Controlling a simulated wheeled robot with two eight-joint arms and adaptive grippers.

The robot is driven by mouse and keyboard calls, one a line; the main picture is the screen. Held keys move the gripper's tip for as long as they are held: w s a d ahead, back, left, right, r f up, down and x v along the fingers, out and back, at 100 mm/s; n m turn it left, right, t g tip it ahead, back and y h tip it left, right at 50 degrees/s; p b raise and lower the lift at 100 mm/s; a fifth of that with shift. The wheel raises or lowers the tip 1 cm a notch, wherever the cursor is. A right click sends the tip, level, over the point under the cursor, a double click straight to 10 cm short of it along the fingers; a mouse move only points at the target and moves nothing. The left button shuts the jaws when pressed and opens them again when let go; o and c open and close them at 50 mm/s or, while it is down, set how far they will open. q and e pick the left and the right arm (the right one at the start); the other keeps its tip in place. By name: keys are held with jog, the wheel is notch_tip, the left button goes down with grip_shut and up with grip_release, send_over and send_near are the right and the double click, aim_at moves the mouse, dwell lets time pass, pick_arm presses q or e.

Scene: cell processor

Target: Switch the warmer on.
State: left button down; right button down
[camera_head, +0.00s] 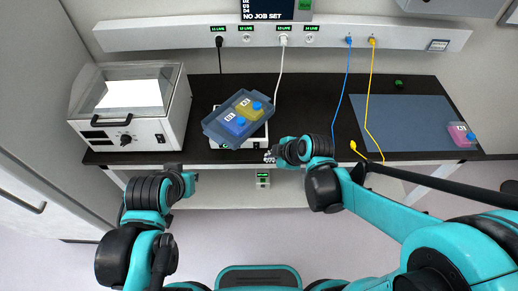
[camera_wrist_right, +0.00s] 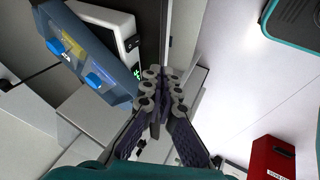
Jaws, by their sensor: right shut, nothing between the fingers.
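A low white device (camera_head: 258,136), which I take to be the warmer, stands at the table's front edge under a tilted translucent blue tray (camera_head: 214,127) holding a blue and a yellow block. A green light shows on its front, also seen in the right wrist view on the white device (camera_wrist_right: 122,22). My right gripper (camera_head: 270,156) is shut and empty at the table's front edge, just right of the device's front. Its fingertips (camera_wrist_right: 160,88) meet in the wrist view, apart from the device. My left gripper (camera_head: 188,182) is low, in front of the table; its fingers are unclear.
A white box with a clear lid and a knob (camera_head: 127,139) stands at the left. A grey-blue mat (camera_head: 400,115) with a pink block (camera_head: 461,134) lies at the right. Cables hang from the wall rail (camera_head: 180,33). A red box (camera_wrist_right: 272,158) is below right in the wrist view.

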aim_at(256, 146)
jog(key=b+x, duration=0.3)
jog(key=x, duration=0.7)
jog(key=shift+w+f+b, duration=0.1)
jog(key=shift+f+b, duration=0.05)
jog(key=shift+b, duration=0.15)
jog(key=shift+w+f, duration=0.1)
jog(key=shift+w, duration=1.85)
jog(key=shift+w+f+b, duration=0.2)
jog(key=shift+w+b, duration=0.05)
jog(key=shift+b, duration=0.3)
jog(key=shift+r, duration=0.15)
